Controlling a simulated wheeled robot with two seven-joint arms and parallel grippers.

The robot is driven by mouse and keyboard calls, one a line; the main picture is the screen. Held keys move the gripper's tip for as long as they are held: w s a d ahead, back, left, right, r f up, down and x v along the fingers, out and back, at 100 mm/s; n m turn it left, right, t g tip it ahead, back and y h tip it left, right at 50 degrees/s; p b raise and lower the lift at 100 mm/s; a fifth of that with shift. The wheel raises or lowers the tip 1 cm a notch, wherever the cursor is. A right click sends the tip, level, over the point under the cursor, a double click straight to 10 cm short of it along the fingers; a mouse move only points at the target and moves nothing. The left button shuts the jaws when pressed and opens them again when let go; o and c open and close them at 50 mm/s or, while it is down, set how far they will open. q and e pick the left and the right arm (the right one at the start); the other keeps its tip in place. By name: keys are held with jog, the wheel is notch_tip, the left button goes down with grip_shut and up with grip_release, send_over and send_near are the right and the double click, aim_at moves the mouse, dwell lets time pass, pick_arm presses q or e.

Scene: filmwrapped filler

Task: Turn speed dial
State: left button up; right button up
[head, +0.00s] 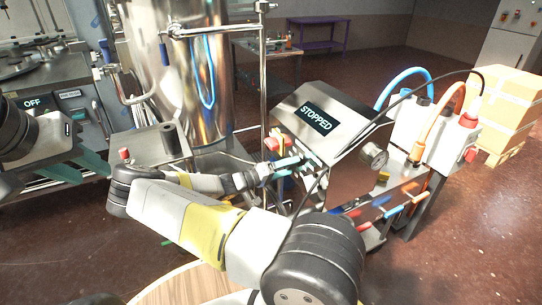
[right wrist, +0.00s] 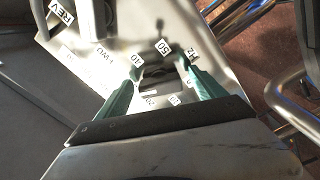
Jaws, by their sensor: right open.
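The speed dial (right wrist: 158,72) shows in the right wrist view as a dark knob on a metal panel, with labels such as 10, 50 and Hz around it. My right gripper (right wrist: 165,82) is open, its two teal fingers on either side of the dial; I cannot tell whether they touch it. In the head view my right gripper (head: 284,166) is at the front of the metal control box (head: 345,108), whose display (head: 319,118) reads STOPPED. The dial is hidden there. My left gripper (head: 80,165) is open and empty at the far left.
REV (right wrist: 62,11) and FWD labels sit beside the dial on the panel. A tall steel tank (head: 190,85) stands behind my right arm. Cartons (head: 500,105) stand farther right.

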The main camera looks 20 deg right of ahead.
jog(key=a, duration=0.7)
jog(key=shift+s+a, duration=0.3)
jog(key=shift+a, duration=0.1)
